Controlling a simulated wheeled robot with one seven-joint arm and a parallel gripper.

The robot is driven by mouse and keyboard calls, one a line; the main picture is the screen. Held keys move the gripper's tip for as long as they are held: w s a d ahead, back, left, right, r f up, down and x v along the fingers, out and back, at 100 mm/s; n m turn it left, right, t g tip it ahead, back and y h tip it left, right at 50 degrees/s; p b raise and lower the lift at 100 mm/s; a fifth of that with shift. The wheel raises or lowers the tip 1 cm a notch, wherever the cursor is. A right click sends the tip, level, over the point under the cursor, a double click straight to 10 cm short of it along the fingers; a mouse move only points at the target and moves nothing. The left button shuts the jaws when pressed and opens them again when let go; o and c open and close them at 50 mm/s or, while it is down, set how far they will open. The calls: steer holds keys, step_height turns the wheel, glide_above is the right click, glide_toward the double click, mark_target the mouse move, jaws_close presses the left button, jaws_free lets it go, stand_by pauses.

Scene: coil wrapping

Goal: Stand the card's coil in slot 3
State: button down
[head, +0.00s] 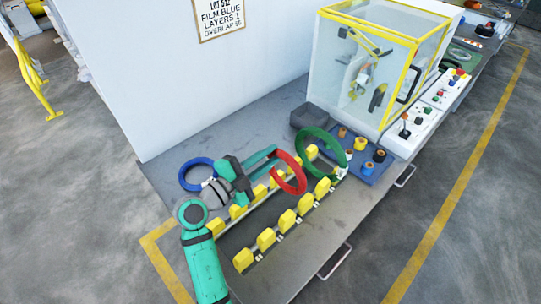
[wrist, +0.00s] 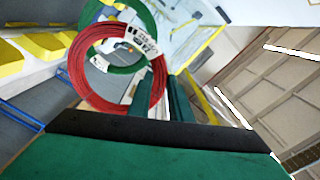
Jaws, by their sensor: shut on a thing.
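My gripper (head: 274,156) is shut on the edge of a red coil (head: 303,180). The red coil is upright over the far row of the rack; I cannot tell whether it touches the rack. In the wrist view the red coil (wrist: 75,68) has a white label, too small to read. A green coil (head: 334,137) stands upright at the rack's right end and shows behind the red one in the wrist view (wrist: 84,17). The rack has two rows of yellow blocks (head: 266,239); slot numbers are not readable.
A blue tray (head: 372,177) with several small rolls is right of the green coil. A clear, yellow-framed enclosure (head: 333,75) stands behind it. The front bench strip is clear.

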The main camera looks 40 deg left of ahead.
steer(key=shift+a, duration=0.1)
steer(key=shift+f, duration=0.25)
step_height(320, 180, down, 8)
steer(key=shift+f, duration=0.2)
stand_by(0.5)
steer(key=shift+f, duration=0.65)
stand_by(0.8)
steer(key=c, duration=1.5)
jaws_free()
steer(key=shift+c, duration=0.2)
steer(key=shift+a, duration=0.1)
glide_toward(272, 176)
steer(key=shift+s+r, duration=0.25)
steer(key=shift+s, duration=0.95)
